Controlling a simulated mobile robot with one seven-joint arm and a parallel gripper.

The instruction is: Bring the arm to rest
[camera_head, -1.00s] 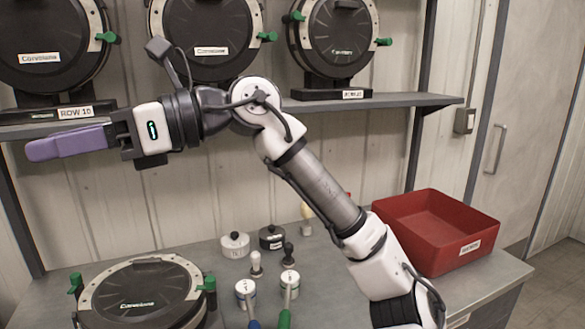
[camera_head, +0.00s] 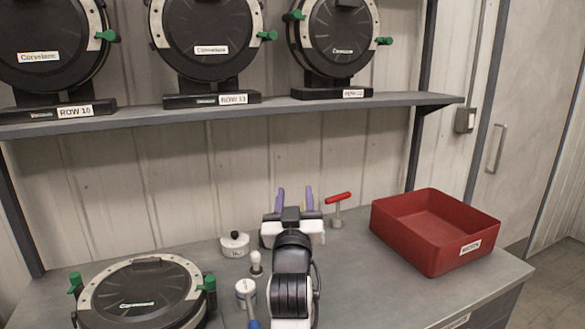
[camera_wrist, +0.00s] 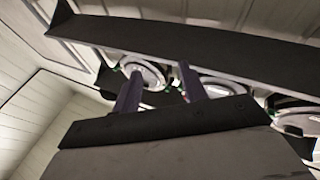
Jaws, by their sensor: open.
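My gripper (camera_head: 295,202) is over the middle of the bench in the head view, its two purple fingers apart and pointing away from the camera toward the back wall. Nothing shows between them. In the wrist view, the open fingers (camera_wrist: 157,88) stand against the underside of the shelf and the round meters. My folded arm stands in front of part of the bench and hides some of the small items there.
A red bin (camera_head: 435,230) stands at the bench's right. A round black meter (camera_head: 140,292) lies at front left. A red-handled tool (camera_head: 338,208), a white-lidded pot (camera_head: 234,244) and a white knob (camera_head: 256,262) stand near my arm. The shelf (camera_head: 385,103) holds several meters.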

